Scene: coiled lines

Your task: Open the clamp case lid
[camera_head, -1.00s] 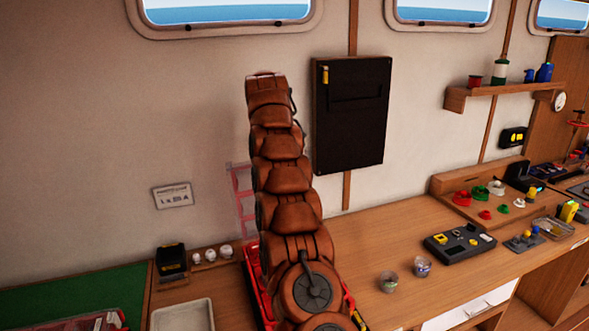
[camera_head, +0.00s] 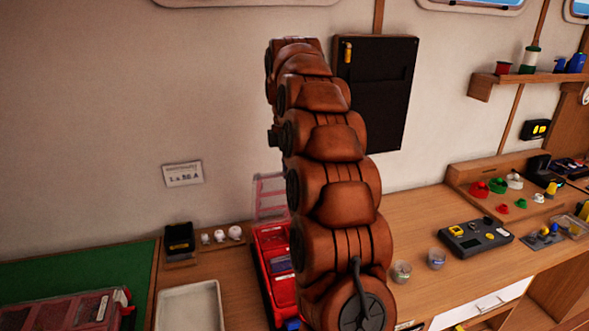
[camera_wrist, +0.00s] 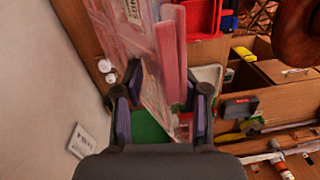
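A red case (camera_head: 273,282) stands on the bench, partly hidden behind my arm in the head view. Its clear, pink-framed lid (camera_head: 269,197) stands up steeply from the rear edge. In the wrist view the lid (camera_wrist: 160,45) reaches down between the fingers of my gripper (camera_wrist: 168,88), with small lettering on it too blurred to read. The fingers are spread apart on either side of the lid; I cannot tell whether either one touches it. The red case body (camera_wrist: 205,18) shows at the top of the wrist view. My arm hides the gripper in the head view.
A second case with a clear reddish lid (camera_head: 60,312) lies shut on the green mat (camera_head: 90,268). A pale tray (camera_head: 188,305), white knobs (camera_head: 220,236) and a black holder (camera_head: 179,241) are left of the red case. The wall is close behind.

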